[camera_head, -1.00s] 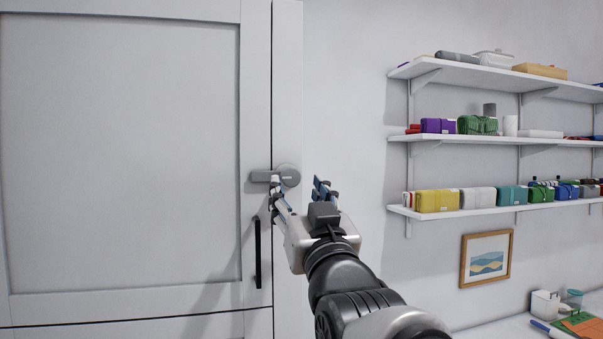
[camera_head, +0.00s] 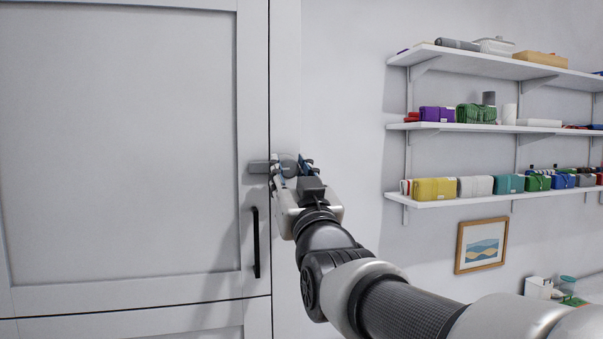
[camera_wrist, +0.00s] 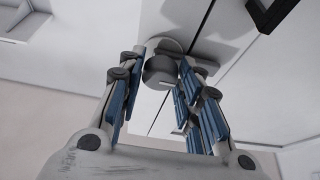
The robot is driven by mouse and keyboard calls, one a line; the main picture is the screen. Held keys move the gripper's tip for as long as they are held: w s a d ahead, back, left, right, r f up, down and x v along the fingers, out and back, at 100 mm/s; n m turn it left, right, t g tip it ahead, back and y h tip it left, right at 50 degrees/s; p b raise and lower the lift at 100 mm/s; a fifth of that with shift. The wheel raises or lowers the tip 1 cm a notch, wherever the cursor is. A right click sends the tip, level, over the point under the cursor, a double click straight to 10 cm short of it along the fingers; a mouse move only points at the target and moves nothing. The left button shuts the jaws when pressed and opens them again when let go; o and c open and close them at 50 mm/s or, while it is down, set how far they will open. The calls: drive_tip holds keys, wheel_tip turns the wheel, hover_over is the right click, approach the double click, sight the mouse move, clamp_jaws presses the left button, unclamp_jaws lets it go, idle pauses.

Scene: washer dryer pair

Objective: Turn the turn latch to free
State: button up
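The turn latch (camera_head: 259,167) is a grey lever on a round hub, mounted on the white frame at the right edge of a tall door (camera_head: 125,140). Its lever lies level, pointing left across the gap onto the door. My gripper (camera_head: 289,168) is at the hub, with its fingers apart and partly covering it. In the wrist view, the latch's round hub (camera_wrist: 160,70) shows between and just beyond the blue-padded fingertips. I cannot tell whether the fingers touch it. Nothing is held.
A black bar handle (camera_head: 256,242) stands on the door below the latch. To the right, wall shelves (camera_head: 460,136) hold folded cloths and boxes, with a framed picture (camera_head: 482,246) below. The wall between latch and shelves is bare.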

clamp_jaws()
